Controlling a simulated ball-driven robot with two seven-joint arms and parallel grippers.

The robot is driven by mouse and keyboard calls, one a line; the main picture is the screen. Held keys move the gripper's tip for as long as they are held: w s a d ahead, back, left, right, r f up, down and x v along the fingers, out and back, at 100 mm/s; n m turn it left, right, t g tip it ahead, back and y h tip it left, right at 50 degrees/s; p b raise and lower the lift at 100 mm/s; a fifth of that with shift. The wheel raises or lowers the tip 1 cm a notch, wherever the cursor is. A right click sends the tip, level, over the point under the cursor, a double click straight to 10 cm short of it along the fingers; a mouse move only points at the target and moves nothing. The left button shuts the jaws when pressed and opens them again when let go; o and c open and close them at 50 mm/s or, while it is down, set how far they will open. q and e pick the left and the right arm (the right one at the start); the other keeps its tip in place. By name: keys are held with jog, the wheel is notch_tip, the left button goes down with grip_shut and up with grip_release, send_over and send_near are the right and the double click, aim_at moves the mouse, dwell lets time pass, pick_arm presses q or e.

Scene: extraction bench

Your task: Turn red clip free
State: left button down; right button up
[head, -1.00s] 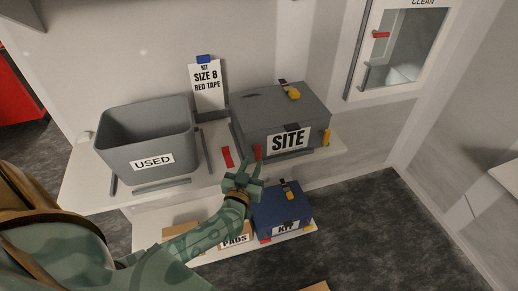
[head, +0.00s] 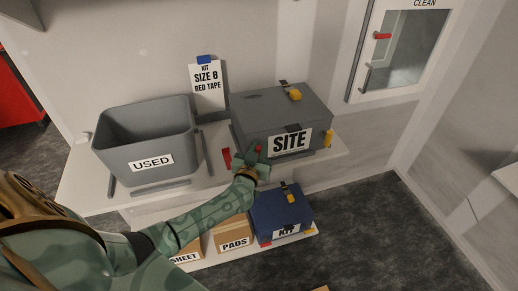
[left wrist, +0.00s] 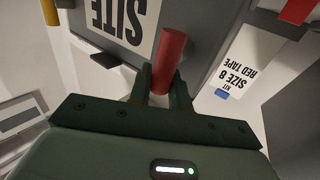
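The grey SITE box (head: 262,116) stands on the bench with its lid down. The red clip (head: 258,149) is at the left end of its front face. In the left wrist view the red clip (left wrist: 170,55) stands out as a red bar between my fingers. My left gripper (head: 254,164) is at the box's front left corner. In the left wrist view its fingers (left wrist: 163,88) lie close on both sides of the clip's near end and look shut on it. The clip's base is partly hidden. My right gripper is not in view.
Yellow clips show on the lid (head: 294,95) and right side (head: 328,138). A red piece (head: 227,159) lies left of the box. The USED bin (head: 145,135) stands further left. The blue KIT box (head: 280,215) and PADS carton (head: 234,231) are on the lower shelf.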

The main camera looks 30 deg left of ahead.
aim_at(247, 144)
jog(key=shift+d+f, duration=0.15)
